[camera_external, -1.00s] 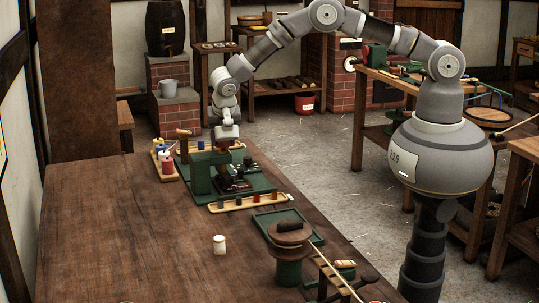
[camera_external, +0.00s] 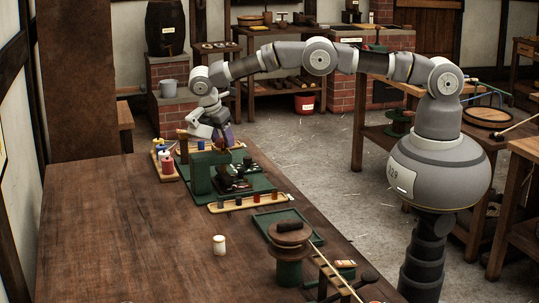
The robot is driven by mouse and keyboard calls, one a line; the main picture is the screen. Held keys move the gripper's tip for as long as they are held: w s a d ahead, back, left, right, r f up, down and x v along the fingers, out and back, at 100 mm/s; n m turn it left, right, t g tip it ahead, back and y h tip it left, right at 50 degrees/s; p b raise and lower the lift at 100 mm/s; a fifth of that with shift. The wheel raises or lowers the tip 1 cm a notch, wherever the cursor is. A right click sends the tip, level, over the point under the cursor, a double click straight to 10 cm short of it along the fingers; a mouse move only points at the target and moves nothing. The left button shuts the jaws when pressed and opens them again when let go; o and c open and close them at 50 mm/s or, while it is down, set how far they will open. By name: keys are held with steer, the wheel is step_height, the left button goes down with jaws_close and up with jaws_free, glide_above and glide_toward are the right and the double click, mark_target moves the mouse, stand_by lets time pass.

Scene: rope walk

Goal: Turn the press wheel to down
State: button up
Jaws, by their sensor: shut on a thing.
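The green press (camera_external: 201,174) stands near the far end of the long wooden table, on a green base. My gripper (camera_external: 224,144) is at the top of the press and is shut on a part there, which I take to be the press wheel. The wheel is mostly hidden by the gripper, so its position cannot be read. A dark piece (camera_external: 238,184) lies under the press frame.
A rack with coloured spools (camera_external: 166,162) stands left of the press. A wooden strip with small pegs (camera_external: 248,202) and a green tray (camera_external: 283,222) lie in front. A white cylinder (camera_external: 219,244) stands nearer. The table's left part (camera_external: 110,220) is clear.

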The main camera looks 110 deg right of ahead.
mark_target(221, 141)
steer(key=shift+m+y, duration=0.3)
steer(key=shift+m, duration=0.2)
steer(key=shift+b, duration=0.3)
steer(key=o, duration=1)
steer(key=shift+r, duration=0.1)
step_height(221, 141, up, 4)
steer(key=shift+w+f+p, duration=0.1)
steer(key=shift+p, duration=0.55)
steer(key=shift+s+a+f, duration=0.1)
steer(key=shift+s+a, duration=0.05)
steer(key=shift+s, duration=0.2)
steer(key=s+a, duration=0.2)
steer(key=s, duration=0.2)
steer(key=s+a+p, duration=0.1)
steer(key=s+a, duration=0.1)
steer(key=s, duration=0.3)
steer(key=s+a+r, duration=0.1)
steer(key=s+a, duration=0.2)
steer(key=s, duration=0.1)
steer(key=shift+s+r, duration=0.1)
steer(key=shift+s, duration=0.2)
